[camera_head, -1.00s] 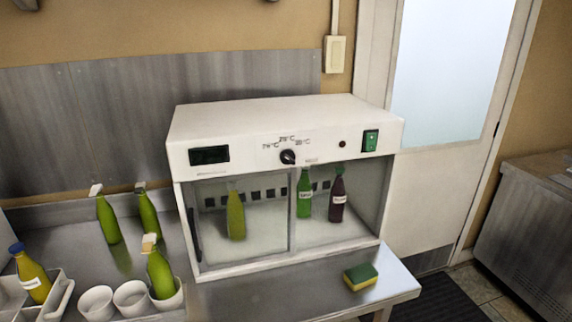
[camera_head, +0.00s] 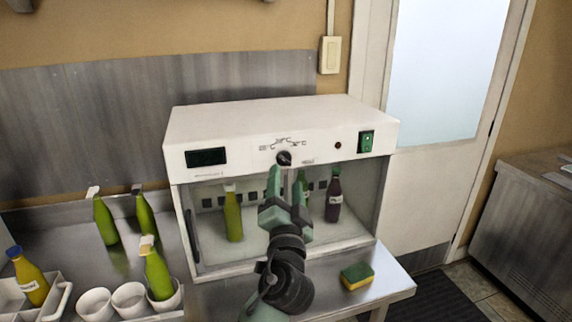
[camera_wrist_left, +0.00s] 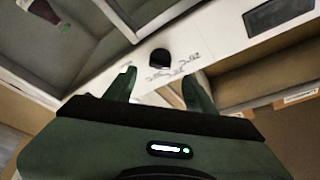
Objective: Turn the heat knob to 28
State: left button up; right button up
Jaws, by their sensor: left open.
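The heat knob (camera_head: 284,158) is a small black dial on the white front panel of the incubator (camera_head: 270,118), below printed temperature marks. It also shows in the left wrist view (camera_wrist_left: 159,58), just beyond the gap between my fingertips. My left gripper (camera_head: 286,180) is open in front of the incubator, its fingers pointing up at the panel just below the knob. In the left wrist view its two green fingers (camera_wrist_left: 159,80) stand apart with nothing between them. Where the knob's pointer stands is too small to tell. My right gripper is not in view.
A green bottle (camera_head: 233,216) and a dark bottle (camera_head: 333,199) stand inside the incubator; another green one is mostly behind my gripper. A sponge (camera_head: 357,276) lies at the bench's right front. Several bottles and white cups (camera_head: 95,304) stand at left. A green switch (camera_head: 366,142) is right of the knob.

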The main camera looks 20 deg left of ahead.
aim_at(286, 162)
pick_arm(q)
jog(key=p+x, duration=0.1)
jog(key=x, duration=0.4)
jog(key=shift+w+a+p, duration=0.1)
jog(key=shift+w+p, duration=0.1)
jog(key=shift+p, duration=0.15)
grip_shut()
